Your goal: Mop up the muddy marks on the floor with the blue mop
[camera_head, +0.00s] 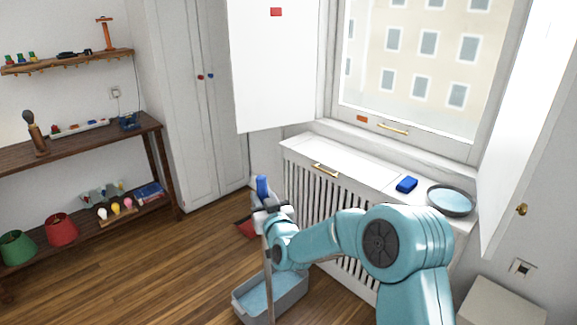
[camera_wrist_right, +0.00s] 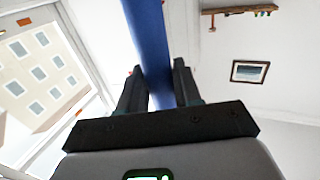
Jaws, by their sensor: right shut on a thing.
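My right gripper (camera_head: 268,212) is shut on the blue grip of the mop (camera_head: 262,187), in front of the radiator cover. In the right wrist view the blue handle (camera_wrist_right: 151,40) runs between the two fingers (camera_wrist_right: 160,88). Below the gripper, the mop's pale handle runs down, nearly upright, to a grey bucket (camera_head: 290,306) holding light blue water. The mop head cannot be made out. No muddy marks can be made out on the visible wooden floor (camera_head: 150,275). My left gripper is not in view.
A red object (camera_head: 247,228) lies on the floor behind the mop. Shelves with lampshades (camera_head: 61,229) stand left. Floor between is clear.

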